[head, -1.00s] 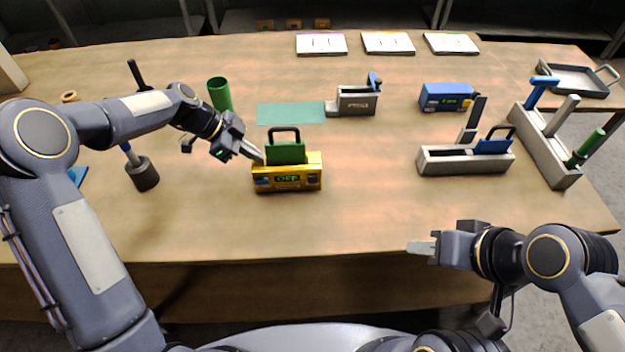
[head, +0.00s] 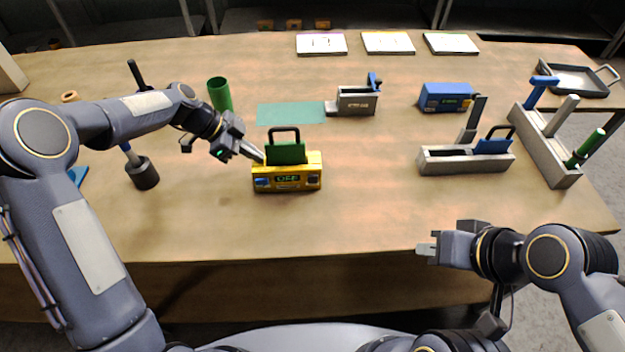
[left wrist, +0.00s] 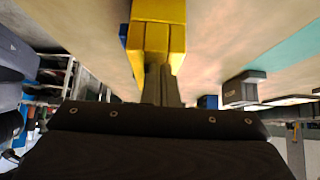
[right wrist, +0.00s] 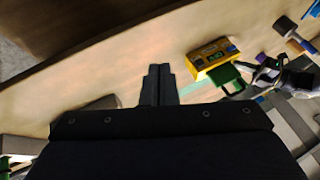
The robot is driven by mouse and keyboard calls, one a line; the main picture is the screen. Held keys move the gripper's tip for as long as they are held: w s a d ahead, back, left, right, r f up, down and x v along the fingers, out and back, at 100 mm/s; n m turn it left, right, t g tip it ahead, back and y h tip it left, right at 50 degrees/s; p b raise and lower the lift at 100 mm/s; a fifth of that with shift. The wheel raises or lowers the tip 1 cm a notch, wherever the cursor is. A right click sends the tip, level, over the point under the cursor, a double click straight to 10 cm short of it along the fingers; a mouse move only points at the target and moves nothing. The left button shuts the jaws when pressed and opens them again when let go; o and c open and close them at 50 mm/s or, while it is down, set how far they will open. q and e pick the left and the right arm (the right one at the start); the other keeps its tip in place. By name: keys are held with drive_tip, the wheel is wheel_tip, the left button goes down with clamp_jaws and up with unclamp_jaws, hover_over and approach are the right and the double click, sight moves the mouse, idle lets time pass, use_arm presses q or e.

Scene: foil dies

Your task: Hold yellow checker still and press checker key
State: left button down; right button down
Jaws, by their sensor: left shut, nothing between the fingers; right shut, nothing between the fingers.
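The yellow checker (head: 301,171) stands upright on the table, left of the middle. A green plate (head: 287,154) with a black loop handle sits upright in its top. The checker's front has a small green-lit display (head: 287,179), its text too small to read surely, with a blue key at the left. My left gripper (head: 261,158) is shut and empty, its tips at the checker's left end. In the left wrist view the shut fingers meet the checker (left wrist: 158,38); contact is hard to confirm. My right gripper (head: 427,250) is shut and empty near the table's front edge, away from the checker.
A green mat (head: 291,113) and a grey slotted box (head: 357,101) lie behind the checker. A blue device (head: 446,97), a grey holder (head: 462,161) and a rack (head: 545,150) stand right. A green cup (head: 220,94) is at left. The table's front middle is clear.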

sight(313, 178)
idle(0.4)
drive_tip(key=w+a+f+n+t, duration=0.1)
drive_tip(key=w+a+f, duration=0.2)
drive_tip(key=w, duration=0.1)
drive_tip(key=w+a+f+n+t+y, duration=0.1)
drive_tip(key=w+a+f+n, duration=0.1)
drive_tip(key=w+a+f, duration=0.2)
drive_tip(key=w+a+f+n+t, duration=0.1)
drive_tip(key=w+a+f+n, duration=0.1)
drive_tip(key=w, duration=0.4)
drive_tip(key=shift+a+f+y, duration=0.15)
drive_tip(key=shift+a+f, duration=0.3)
drive_tip(key=shift+f, duration=0.2)
drive_tip(key=shift+a+f+y, duration=0.15)
drive_tip(key=shift+a+f, duration=0.25)
drive_tip(key=shift+f, duration=0.2)
drive_tip(key=a+f, duration=0.1)
drive_tip(key=a, duration=0.1)
drive_tip(key=a+f+n+y, duration=0.1)
drive_tip(key=a, duration=0.1)
drive_tip(key=a+f+t+y, duration=0.1)
drive_tip(key=shift+s+a+n, duration=0.3)
drive_tip(key=shift+s+a, duration=0.1)
drive_tip(key=shift+w, duration=4.35)
drive_tip(key=shift+w, duration=0.45)
